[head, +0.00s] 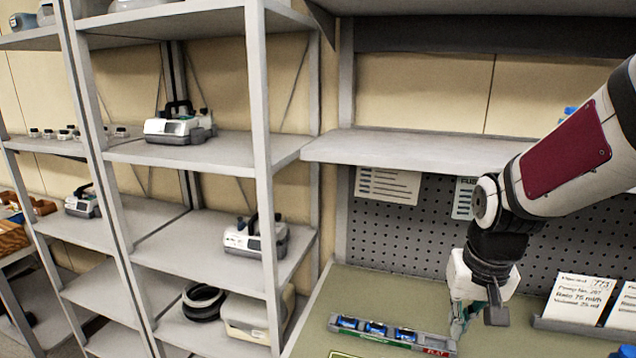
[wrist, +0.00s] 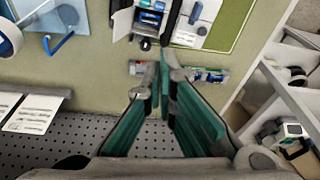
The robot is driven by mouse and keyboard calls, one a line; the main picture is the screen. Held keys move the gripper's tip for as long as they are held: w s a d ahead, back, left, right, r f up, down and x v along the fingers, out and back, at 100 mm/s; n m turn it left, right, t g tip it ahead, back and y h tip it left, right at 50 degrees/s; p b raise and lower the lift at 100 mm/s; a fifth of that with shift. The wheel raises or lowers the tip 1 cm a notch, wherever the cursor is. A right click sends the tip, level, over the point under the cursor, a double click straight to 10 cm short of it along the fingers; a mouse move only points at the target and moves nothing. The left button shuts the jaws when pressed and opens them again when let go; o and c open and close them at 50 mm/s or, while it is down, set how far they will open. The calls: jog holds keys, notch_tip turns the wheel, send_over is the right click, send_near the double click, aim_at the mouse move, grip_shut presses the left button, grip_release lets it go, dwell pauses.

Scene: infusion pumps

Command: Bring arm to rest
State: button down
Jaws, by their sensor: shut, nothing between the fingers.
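My arm comes in from the right in the head view, bent downward at the wrist. My gripper (head: 463,318) points down over the green bench, beside the right end of a grey strip (head: 392,334) with blue items. In the wrist view my gripper (wrist: 163,72) has its green-padded fingers drawn together at the tips, with nothing held. The fingertips cover part of the strip (wrist: 206,75) there. Whether they touch it cannot be told.
Pumps stand on the left shelving: one on an upper shelf (head: 178,127), one on a middle shelf (head: 254,238), one further left (head: 82,204). A grey shelf (head: 420,152) juts out above the bench. Cards (head: 578,299) stand at the right.

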jog(key=s+a+r+n+t+b, duration=0.2)
jog(key=s+a+r+t, duration=0.1)
jog(key=s+r, duration=0.6)
jog(key=s+a, duration=0.1)
jog(key=s, duration=0.2)
jog(key=shift+s+a+r, duration=0.15)
jog(key=shift+s+r, duration=0.1)
jog(key=shift+r, duration=0.15)
jog(key=w+d+f+m+g, duration=0.2)
jog(key=w+d+f+m, duration=0.1)
jog(key=w+f+m, duration=0.6)
jog(key=shift+w+d+f+m+g+b, duration=0.55)
jog(key=shift+w+d+f+m, duration=0.4)
jog(key=shift+f, duration=2.45)
jog(key=shift+w+d+f+m+g+b, duration=0.55)
jog(key=shift+w+f+m, duration=0.65)
jog(key=shift+f, duration=2.15)
jog(key=shift+w+d+f+m+g+b, duration=0.5)
jog(key=shift+w+d+f+m, duration=0.5)
jog(key=shift+f, duration=2.4)
jog(key=shift+w+a+f, duration=0.1)
jog(key=shift+a, duration=0.05)
